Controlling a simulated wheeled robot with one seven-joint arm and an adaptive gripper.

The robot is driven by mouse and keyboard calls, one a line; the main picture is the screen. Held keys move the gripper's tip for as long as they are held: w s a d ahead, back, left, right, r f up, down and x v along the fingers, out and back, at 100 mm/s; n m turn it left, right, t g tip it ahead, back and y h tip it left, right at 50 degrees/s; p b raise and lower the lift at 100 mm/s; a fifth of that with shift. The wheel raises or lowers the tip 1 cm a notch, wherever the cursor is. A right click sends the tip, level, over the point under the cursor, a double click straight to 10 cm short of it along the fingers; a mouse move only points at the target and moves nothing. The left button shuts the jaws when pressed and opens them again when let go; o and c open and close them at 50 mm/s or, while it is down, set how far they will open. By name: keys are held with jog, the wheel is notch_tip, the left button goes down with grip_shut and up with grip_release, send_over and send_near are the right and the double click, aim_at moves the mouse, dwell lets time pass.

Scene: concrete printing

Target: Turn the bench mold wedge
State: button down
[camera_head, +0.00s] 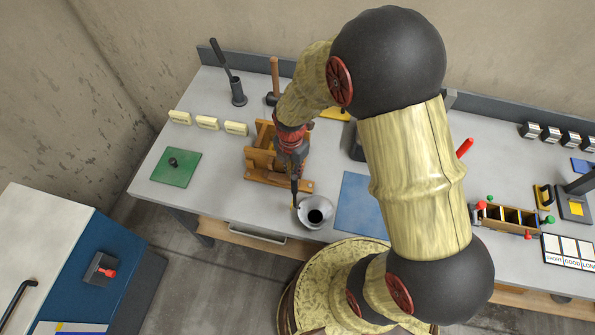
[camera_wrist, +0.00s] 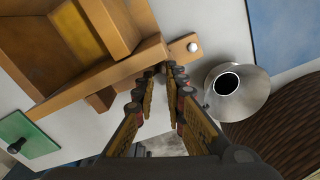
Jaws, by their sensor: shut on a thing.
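The wooden mold (camera_head: 262,158) stands on the bench, with a yellow inside panel that also shows in the wrist view (camera_wrist: 78,30). A wooden strip with a white round dot sticks out at its front right corner (camera_wrist: 181,46). My gripper (camera_head: 294,202) points down at this corner. In the wrist view, my gripper (camera_wrist: 171,68) has its fingertips close together right at the strip, shut on the mold wedge. The fingers hide most of the wedge, so its angle cannot be told.
A metal funnel (camera_head: 315,212) sits close to the right of my gripper, near the bench's front edge. A green plate with a black knob (camera_head: 176,166) lies left of the mold. A blue mat (camera_head: 367,205) lies to the right. Pale blocks (camera_head: 207,122) and a hammer (camera_head: 274,80) are behind.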

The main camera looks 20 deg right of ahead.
aim_at(284, 177)
jog(key=shift+w+a, duration=0.85)
jog(key=shift+a, duration=0.25)
jog(key=shift+d, duration=0.1)
jog(key=shift+r, duration=0.1)
jog(key=c, duration=1.8)
grip_release()
notch_tip(284, 177, up, 12)
jog(key=shift+f, duration=0.1)
